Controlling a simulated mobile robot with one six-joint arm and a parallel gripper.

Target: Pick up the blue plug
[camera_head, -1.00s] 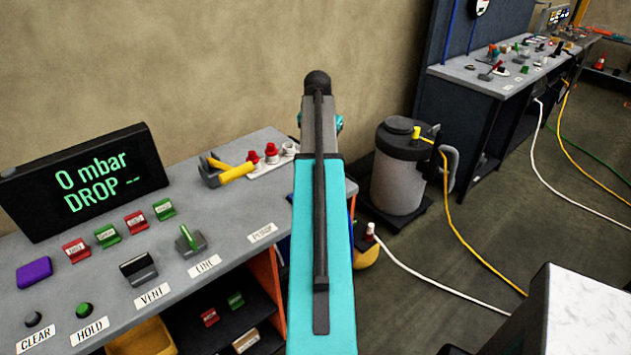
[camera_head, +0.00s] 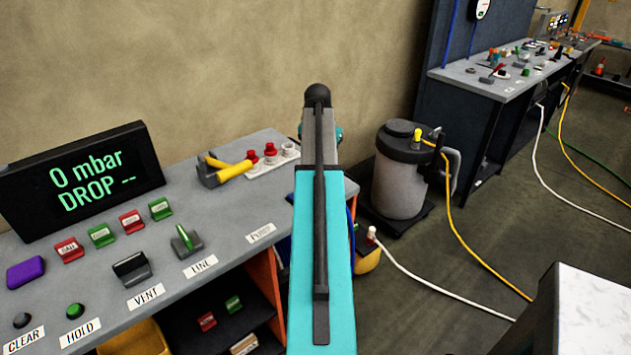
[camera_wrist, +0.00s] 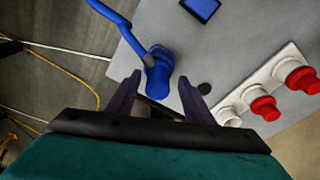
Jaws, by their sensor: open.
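The blue plug (camera_wrist: 158,78) shows in the wrist view, with its blue cable running up to the left. It is at the edge of the grey bench top (camera_wrist: 222,55). My gripper (camera_wrist: 160,75) is open, with one dark finger on each side of the plug as seen in the picture. The fingers do not appear closed on it; whether they touch it cannot be told. In the head view my arm hides the plug and the fingers; only a sliver of blue shows beside the arm.
In the wrist view a white strip with red-capped sockets (camera_wrist: 265,105) lies right of the gripper. In the head view the bench holds a yellow-handled valve (camera_head: 225,170) and a display (camera_head: 85,180). A grey tank (camera_head: 400,185) stands behind, with hoses across the floor.

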